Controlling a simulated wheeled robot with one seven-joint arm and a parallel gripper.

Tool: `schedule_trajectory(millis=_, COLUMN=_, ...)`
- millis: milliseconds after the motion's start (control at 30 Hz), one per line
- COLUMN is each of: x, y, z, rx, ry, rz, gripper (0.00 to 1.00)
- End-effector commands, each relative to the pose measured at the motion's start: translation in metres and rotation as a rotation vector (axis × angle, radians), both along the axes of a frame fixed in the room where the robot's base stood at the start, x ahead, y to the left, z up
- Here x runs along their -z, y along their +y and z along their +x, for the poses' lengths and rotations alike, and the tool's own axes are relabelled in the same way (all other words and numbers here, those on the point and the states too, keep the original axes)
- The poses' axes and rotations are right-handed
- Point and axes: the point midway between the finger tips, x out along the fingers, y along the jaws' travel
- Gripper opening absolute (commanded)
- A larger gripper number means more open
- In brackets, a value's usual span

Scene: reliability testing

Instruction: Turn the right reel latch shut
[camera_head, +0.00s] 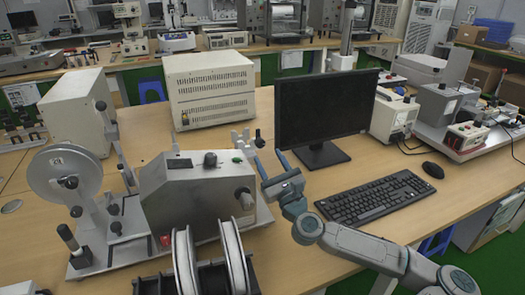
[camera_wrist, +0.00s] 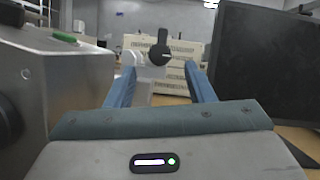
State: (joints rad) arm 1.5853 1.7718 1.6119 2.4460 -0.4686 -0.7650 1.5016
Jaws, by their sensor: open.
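The testing machine (camera_head: 200,195) is a grey metal box on a base plate, with a white reel (camera_head: 62,172) at its left. At its right back is a pale fitting with a black latch-like knob (camera_head: 258,138), which I take for the right reel latch. In the wrist view this black latch (camera_wrist: 159,47) points upright from a round end on the pale bracket, ahead of my fingers. My gripper (camera_head: 267,156) is open and empty, right of the machine. Its blue fingers in the wrist view (camera_wrist: 160,78) stand either side of the latch's line, apart from it.
A monitor (camera_head: 322,105) stands close right of my gripper, with a keyboard (camera_head: 372,200) and mouse (camera_head: 433,169) in front. The machine's grey housing (camera_wrist: 60,75) is close on the left. A cream instrument box (camera_head: 210,88) stands behind. Two reels (camera_head: 186,262) stand at the front.

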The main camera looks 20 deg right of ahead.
Motion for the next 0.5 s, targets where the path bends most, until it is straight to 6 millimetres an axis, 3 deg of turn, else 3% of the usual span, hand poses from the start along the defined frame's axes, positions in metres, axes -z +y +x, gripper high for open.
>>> schedule_trajectory(millis=200, x=-0.016, y=0.003, z=0.034, rx=-0.001, ry=0.0, rz=-0.002, gripper=0.49)
schedule_trajectory(millis=500, x=-0.022, y=0.004, z=0.052, rx=0.0, ry=0.0, rz=0.001, gripper=0.49)
